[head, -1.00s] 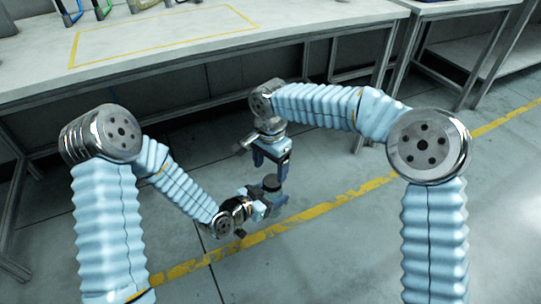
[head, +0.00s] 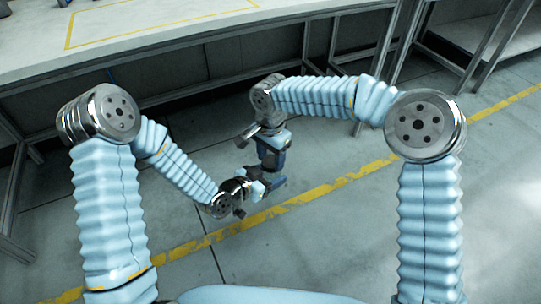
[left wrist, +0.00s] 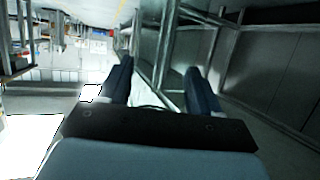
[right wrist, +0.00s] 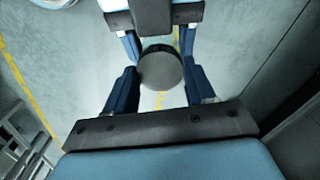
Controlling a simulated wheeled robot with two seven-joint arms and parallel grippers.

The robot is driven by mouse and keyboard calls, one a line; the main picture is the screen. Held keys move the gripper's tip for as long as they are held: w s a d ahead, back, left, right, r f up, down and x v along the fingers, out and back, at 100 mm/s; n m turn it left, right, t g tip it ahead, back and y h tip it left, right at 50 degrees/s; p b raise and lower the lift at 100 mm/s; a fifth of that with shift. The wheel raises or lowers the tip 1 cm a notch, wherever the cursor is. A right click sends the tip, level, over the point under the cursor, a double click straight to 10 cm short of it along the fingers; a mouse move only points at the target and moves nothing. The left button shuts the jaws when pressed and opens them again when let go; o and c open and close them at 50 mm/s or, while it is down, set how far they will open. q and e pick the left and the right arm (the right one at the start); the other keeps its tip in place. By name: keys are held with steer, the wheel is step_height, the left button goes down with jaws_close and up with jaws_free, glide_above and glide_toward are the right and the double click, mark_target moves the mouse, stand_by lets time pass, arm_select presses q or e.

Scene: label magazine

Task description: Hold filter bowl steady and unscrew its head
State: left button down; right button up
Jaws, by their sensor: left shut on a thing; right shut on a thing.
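The filter is held between my two grippers in the middle of the head view, low over the floor and clear of the bench. My right gripper (head: 273,168) points down from above and is shut on the filter head. In the right wrist view the head is a dark grey round top (right wrist: 160,68) between my right fingers. My left gripper (head: 272,184) reaches in from the left, just below the right one, shut on the filter bowl. Its fingers also show at the top of the right wrist view (right wrist: 160,42). The bowl is mostly hidden, and I cannot make it out clearly in the left wrist view.
A long pale workbench (head: 170,45) with a yellow outlined area stands behind the arms. Another bench (head: 480,45) stands at the upper right. A yellow floor line (head: 320,190) runs under the grippers. The floor around them is clear.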

steer(key=n, duration=0.4)
steer(key=shift+w+a+r+n, duration=0.1)
steer(key=shift+a+r+n, duration=0.1)
steer(key=shift+n, duration=0.2)
steer(key=n, duration=0.5)
steer(key=shift+a, duration=0.1)
steer(key=o, duration=1.2)
steer(key=shift+s, duration=0.2)
steer(key=shift+c, duration=0.2)
